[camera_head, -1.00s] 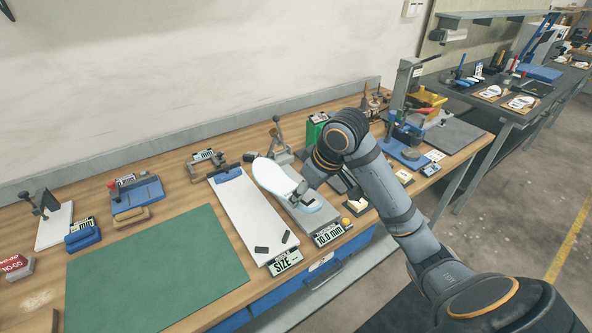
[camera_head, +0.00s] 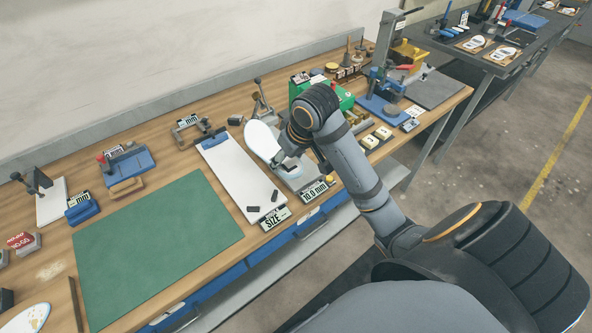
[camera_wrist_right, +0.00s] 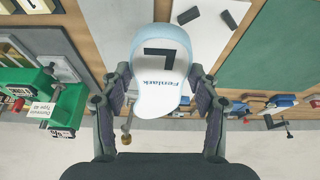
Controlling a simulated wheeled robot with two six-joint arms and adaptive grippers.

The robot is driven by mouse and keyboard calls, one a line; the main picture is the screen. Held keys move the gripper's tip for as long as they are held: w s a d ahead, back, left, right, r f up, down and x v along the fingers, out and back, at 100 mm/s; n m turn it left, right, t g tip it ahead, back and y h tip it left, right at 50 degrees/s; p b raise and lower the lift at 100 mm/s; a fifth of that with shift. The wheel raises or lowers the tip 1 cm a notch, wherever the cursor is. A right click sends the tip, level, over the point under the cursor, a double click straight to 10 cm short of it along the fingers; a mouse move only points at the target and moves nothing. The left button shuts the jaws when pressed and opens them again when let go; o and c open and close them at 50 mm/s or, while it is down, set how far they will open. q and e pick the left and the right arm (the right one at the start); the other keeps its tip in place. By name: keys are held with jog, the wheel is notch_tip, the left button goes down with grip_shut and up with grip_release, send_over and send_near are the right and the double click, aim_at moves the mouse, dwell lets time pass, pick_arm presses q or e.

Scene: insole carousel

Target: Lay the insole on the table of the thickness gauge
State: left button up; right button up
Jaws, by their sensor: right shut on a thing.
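The insole (camera_head: 262,142) is white with a pale blue edge. My right gripper (camera_head: 281,158) is shut on it. The insole and gripper hide much of the gauge's table. I cannot tell whether the insole touches it. My left gripper is not in view.
A white sizing board (camera_head: 232,172) with a "SIZE" display lies left of the gauge. A green mat (camera_head: 155,235) covers the front left of the bench. A green box (camera_head: 300,84) and a blue-based press (camera_head: 385,108) stand right. Another insole (camera_head: 25,318) lies at the lower left.

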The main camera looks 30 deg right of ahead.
jog(key=w+d+f, duration=0.1)
jog(key=d+f, duration=0.1)
jog(key=w+d+f, duration=0.1)
jog(key=w+f, duration=0.1)
jog(key=w+d+f+p, duration=0.1)
jog(key=d+f, duration=0.1)
jog(key=shift+w+d, duration=0.15)
jog(key=shift+d, duration=0.2)
jog(key=shift+w+d+f, duration=0.15)
jog(key=shift+w+f, duration=0.05)
jog(key=shift+f, duration=0.1)
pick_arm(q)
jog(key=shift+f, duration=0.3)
pick_arm(e)
jog(key=shift+w+d+f, duration=0.1)
jog(key=shift+d+f, duration=0.05)
jog(key=shift+f, duration=0.85)
jog(key=shift+w+d+f, duration=0.1)
jog(key=shift+f, duration=0.85)
jog(key=o, duration=1.1)
jog(key=shift+f+p, duration=0.1)
jog(key=shift+p, duration=0.2)
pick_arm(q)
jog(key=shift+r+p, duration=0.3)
pick_arm(e)
jog(key=v, duration=1.2)
